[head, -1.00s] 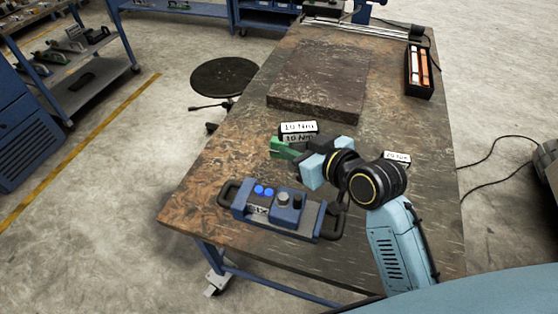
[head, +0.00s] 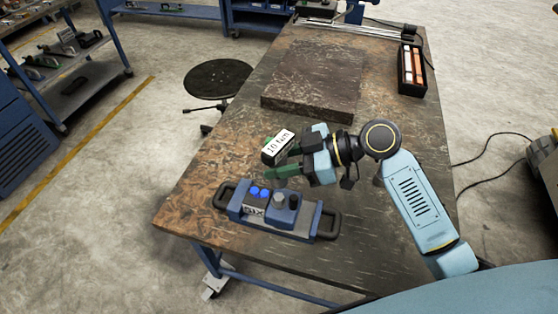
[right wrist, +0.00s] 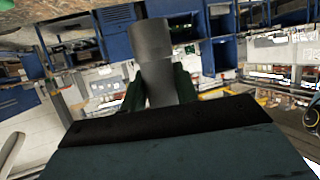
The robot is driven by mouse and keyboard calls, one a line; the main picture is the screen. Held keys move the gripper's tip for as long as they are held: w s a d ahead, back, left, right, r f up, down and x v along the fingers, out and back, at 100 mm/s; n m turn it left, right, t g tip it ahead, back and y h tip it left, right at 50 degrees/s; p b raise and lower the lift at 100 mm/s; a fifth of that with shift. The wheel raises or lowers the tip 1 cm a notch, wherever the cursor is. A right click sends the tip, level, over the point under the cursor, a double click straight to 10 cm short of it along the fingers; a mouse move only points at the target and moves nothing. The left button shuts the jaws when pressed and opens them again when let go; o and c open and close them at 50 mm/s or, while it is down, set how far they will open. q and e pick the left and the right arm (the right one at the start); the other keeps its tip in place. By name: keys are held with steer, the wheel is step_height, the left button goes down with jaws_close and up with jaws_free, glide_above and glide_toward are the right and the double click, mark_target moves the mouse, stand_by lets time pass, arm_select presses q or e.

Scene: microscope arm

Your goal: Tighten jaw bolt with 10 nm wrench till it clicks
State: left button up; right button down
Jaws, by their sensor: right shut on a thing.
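My right gripper (head: 279,157) is above the middle of the table with its green fingers shut on the 10 Nm wrench. The wrench shows a white label reading 10 Nm (head: 279,147) in the head view, now tilted. In the right wrist view a plain grey cylindrical part of the wrench (right wrist: 152,65) stands between the green fingers. A blue and grey device (head: 266,212) with black end handles, blue buttons and a grey knob lies below and left of the gripper, apart from it. I cannot make out the jaw bolt. My left gripper is not in view.
The worktable (head: 190,195) has a thick dark slab (head: 315,75) toward the back and a black tray with orange and white items (head: 411,70) at the back right. A round stool (head: 218,78) stands at the left edge. The table's front right is clear.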

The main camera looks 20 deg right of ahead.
step_height(320, 180, down, 5)
steer(key=b, duration=0.4)
steer(key=shift+r, duration=0.1)
stand_by(0.6)
steer(key=shift+b, duration=0.4)
stand_by(0.5)
steer(key=shift+f, duration=0.2)
steer(key=shift+f, duration=0.1)
steer(key=shift+f+b, duration=0.65)
steer(key=shift+b, duration=0.1)
